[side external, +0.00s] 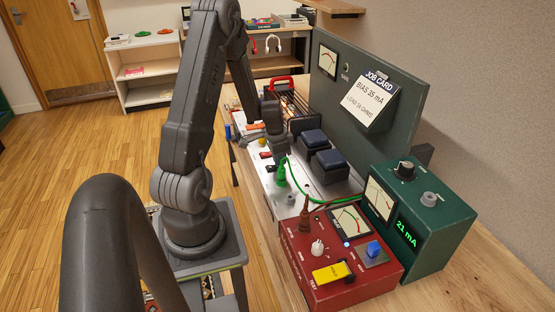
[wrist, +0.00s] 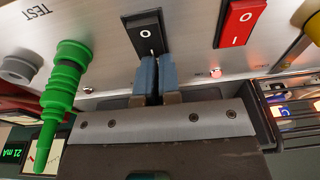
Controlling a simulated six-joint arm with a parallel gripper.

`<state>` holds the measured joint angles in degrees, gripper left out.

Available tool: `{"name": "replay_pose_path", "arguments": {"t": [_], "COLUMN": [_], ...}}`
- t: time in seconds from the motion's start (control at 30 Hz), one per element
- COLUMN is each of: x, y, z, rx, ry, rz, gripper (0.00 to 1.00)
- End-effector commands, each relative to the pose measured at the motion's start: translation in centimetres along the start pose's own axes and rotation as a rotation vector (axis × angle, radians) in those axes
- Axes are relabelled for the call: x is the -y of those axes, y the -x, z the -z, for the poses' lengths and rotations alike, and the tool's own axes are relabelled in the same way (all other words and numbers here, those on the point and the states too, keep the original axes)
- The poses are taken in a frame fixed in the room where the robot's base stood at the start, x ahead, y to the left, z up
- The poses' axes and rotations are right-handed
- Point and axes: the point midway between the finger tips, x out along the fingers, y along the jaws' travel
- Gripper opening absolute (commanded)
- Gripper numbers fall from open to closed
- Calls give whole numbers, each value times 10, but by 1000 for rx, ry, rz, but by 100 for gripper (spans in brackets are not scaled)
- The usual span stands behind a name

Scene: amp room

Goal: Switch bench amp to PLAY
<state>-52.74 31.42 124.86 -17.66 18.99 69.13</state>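The bench amp (side external: 340,194) is a silver chassis with dark blue-topped blocks and glowing tubes. In the wrist view its front panel (wrist: 200,66) carries a black rocker switch (wrist: 143,30) marked O and a red rocker switch (wrist: 236,20) marked O and I. The word TEST is printed on the panel at the left, near a green plug (wrist: 64,80). My gripper (wrist: 157,68) has its two blue fingertips together at the lower end of the black rocker, hiding that end; contact is unclear. In the side view my gripper (side external: 280,150) is over the amp's front. No PLAY label is legible.
A green lead (side external: 318,188) crosses the amp. A job card (side external: 371,97) says BIAS 35 mA.

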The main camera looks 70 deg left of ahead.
Motion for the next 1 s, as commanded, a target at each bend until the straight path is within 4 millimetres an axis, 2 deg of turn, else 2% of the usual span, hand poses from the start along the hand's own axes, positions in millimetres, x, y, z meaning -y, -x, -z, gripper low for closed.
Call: {"name": "replay_pose_path", "arguments": {"t": [0.03, 0.5, 0.8, 0.9, 1.0], "x": [-7, -8, -8, -7, -4], "y": [-10, -3, -2, 4, 18], "z": [-5, -22, -22, -22, -19], "rx": [17, 24, 25, 22, 16], "ry": [-3, -2, -2, -3, -2], "rz": [-18, -26, -28, -24, -16], "gripper": [0, 0, 0, 0, 0]}}
